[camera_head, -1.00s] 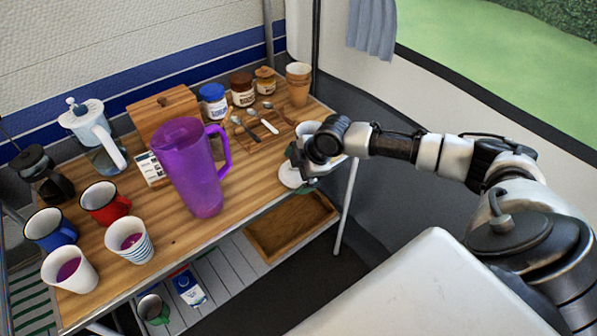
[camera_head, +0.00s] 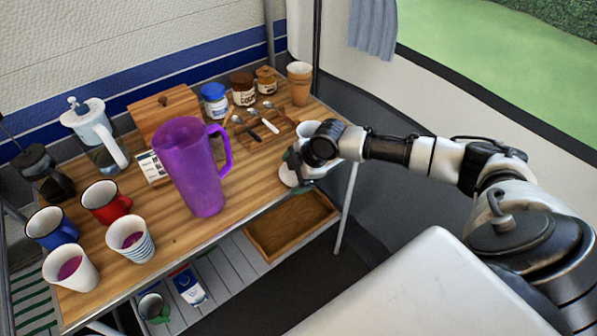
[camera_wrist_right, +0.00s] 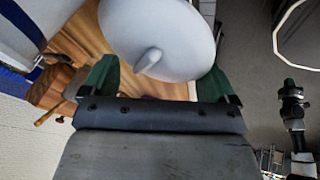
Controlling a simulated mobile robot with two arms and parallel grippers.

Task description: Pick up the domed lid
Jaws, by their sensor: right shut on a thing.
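The domed lid is a pale disc (camera_head: 289,173) at the table's front right edge, partly hidden by my right gripper (camera_head: 303,176). In the right wrist view the lid (camera_wrist_right: 165,28) shows large, with a small knob facing the camera. The green fingers of my right gripper (camera_wrist_right: 158,80) stand on either side of it, and the gripper is shut on the lid. I cannot tell whether the lid touches the tabletop. A small black and green shape at the right of the wrist view may be my left gripper (camera_wrist_right: 291,90); its jaws cannot be made out.
A purple pitcher (camera_head: 200,175) stands mid-table, left of my gripper. A white cup (camera_head: 309,128) is just behind the gripper. Spoons lie on a wooden board (camera_head: 283,125); jars and stacked cups (camera_head: 299,85) stand behind. A wooden tray (camera_head: 262,244) is on the shelf below.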

